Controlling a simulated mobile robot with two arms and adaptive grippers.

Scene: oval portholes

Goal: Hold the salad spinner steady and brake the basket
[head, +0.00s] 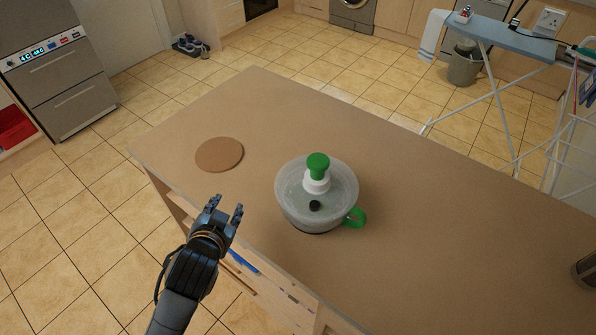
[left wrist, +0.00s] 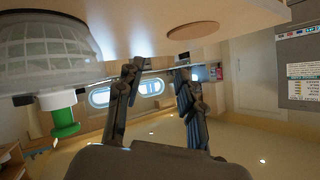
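The salad spinner (head: 296,203) stands upright on the brown counter. It has a translucent bowl and lid, a green-topped knob (head: 318,165) on a white collar, a small black button (head: 314,206) on the lid, and a green handle (head: 355,218) at its right. My left gripper (head: 226,207) is open and empty, left of the spinner near the counter's front edge, apart from it. The left wrist view appears upside down, with the spinner's bowl (left wrist: 45,52) at upper left and the two fingers (left wrist: 157,78) apart. My right gripper is not in view.
A round brown mat (head: 219,155) lies flat on the counter (head: 430,230), left of the spinner. A dark metallic object (head: 586,270) is cut off at the right edge. The counter around the spinner is otherwise clear. An ironing board (head: 500,38) stands beyond.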

